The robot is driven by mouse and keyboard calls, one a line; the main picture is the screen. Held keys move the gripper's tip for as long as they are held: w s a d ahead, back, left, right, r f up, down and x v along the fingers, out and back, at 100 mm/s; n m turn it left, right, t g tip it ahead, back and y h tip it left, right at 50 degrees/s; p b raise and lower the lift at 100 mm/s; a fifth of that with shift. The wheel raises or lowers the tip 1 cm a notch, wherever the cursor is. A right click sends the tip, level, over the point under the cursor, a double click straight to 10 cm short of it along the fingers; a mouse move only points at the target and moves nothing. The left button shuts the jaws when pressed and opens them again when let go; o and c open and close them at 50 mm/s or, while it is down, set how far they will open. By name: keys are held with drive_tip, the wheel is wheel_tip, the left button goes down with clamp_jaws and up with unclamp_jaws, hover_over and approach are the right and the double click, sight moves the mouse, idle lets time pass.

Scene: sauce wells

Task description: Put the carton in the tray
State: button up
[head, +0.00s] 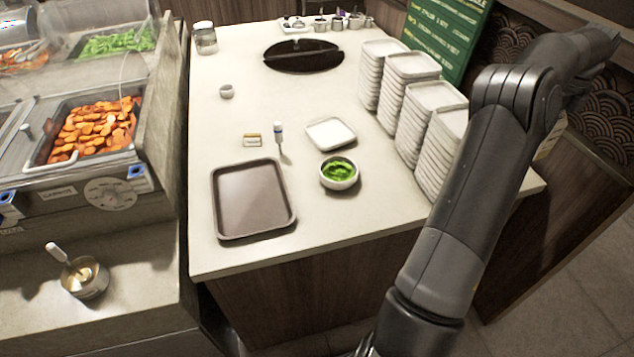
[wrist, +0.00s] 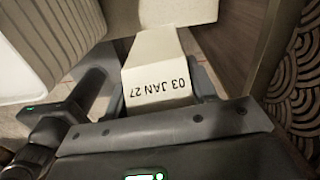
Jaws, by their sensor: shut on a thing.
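My gripper (wrist: 160,97) is shut on a pale carton (wrist: 158,76) in the wrist view. The carton face toward the camera carries the print "03 JAN 27", upside down in the picture. A finger shows on each side of it. The brown rectangular tray (head: 253,200) lies flat and empty on the counter's near left part in the head view. My gripper is not visible in the head view; my arm reaches to the right, away from the tray.
Tall stacks of white plates (head: 408,90) line the right edge. A round dark well (head: 303,56) lies farther back.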

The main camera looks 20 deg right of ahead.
drive_tip(key=w+a+r+n, duration=0.5)
drive_tip(key=w+a+r, duration=0.45)
drive_tip(key=r, duration=0.25)
drive_tip(key=w+a+f+n, duration=0.2)
drive_tip(key=w+a+n, duration=0.4)
drive_tip(key=a, duration=0.4)
drive_tip(key=w+a+f+n, duration=0.2)
drive_tip(key=w+a+n, duration=0.45)
drive_tip(key=a, duration=0.25)
drive_tip(key=w+a+f+n, duration=0.2)
drive_tip(key=w+a+n, duration=0.4)
drive_tip(key=a, duration=0.4)
drive_tip(key=w+a+f+n, duration=0.1)
drive_tip(key=a+f+n, duration=1.1)
drive_tip(key=a+f, duration=0.35)
drive_tip(key=s+a+r+m, duration=0.3)
drive_tip(key=s+a+m, duration=0.2)
drive_tip(key=s+m, duration=0.3)
drive_tip(key=s+a+r+m, duration=0.3)
drive_tip(key=s+a+m, duration=0.25)
drive_tip(key=m, duration=0.45)
drive_tip(key=w+a+f, duration=0.2)
drive_tip(key=a+f, duration=0.8)
drive_tip(key=a, duration=0.1)
drive_tip(key=shift+w+f, duration=0.15)
drive_tip(key=shift+f, duration=0.25)
